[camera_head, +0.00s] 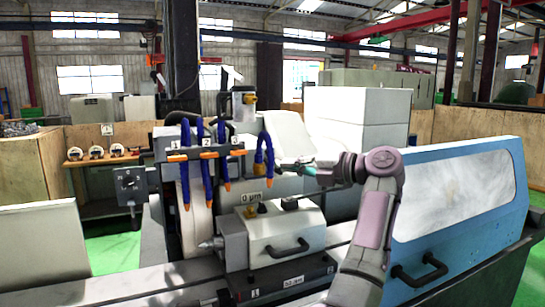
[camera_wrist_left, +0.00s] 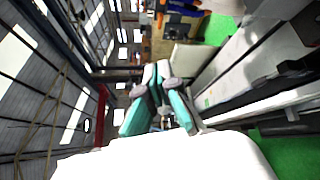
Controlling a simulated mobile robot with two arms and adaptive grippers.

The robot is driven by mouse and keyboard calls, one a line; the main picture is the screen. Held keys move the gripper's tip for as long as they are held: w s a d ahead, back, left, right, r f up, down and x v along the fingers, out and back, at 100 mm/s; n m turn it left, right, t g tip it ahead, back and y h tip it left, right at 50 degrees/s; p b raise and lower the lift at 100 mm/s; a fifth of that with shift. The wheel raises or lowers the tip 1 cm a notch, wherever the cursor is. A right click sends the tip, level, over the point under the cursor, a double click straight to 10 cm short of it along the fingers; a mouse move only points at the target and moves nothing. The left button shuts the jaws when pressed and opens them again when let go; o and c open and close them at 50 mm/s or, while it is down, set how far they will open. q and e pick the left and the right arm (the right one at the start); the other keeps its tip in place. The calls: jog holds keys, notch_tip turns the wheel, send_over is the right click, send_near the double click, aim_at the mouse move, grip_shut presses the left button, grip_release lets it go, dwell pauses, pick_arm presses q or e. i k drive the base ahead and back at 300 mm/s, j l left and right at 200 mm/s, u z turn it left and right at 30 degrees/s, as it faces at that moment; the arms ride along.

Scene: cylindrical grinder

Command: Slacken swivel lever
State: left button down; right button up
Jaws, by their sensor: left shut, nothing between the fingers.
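My left gripper (camera_head: 293,166) has teal fingers and hangs above and behind the grey box-shaped head (camera_head: 268,240) in the middle of the head view. In the left wrist view its fingertips (camera_wrist_left: 157,66) are together with nothing between them. A small dark lever-like part (camera_head: 290,204) lies on top of the head, below the gripper and apart from it. A black bow handle (camera_head: 288,248) is on the head's front face. I cannot tell for sure which of these is the swivel lever. My right gripper is not in view.
Blue coolant hoses (camera_head: 206,160) with orange tips hang left of the gripper by the grinding wheel (camera_head: 195,215). A blue guard door (camera_head: 455,205) with a window and black handle stands at the right. A control box (camera_head: 131,185) stands at the left. The air above the head is mostly clear.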

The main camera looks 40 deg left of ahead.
aim_at(278, 169)
jog(key=i+j, duration=1.1)
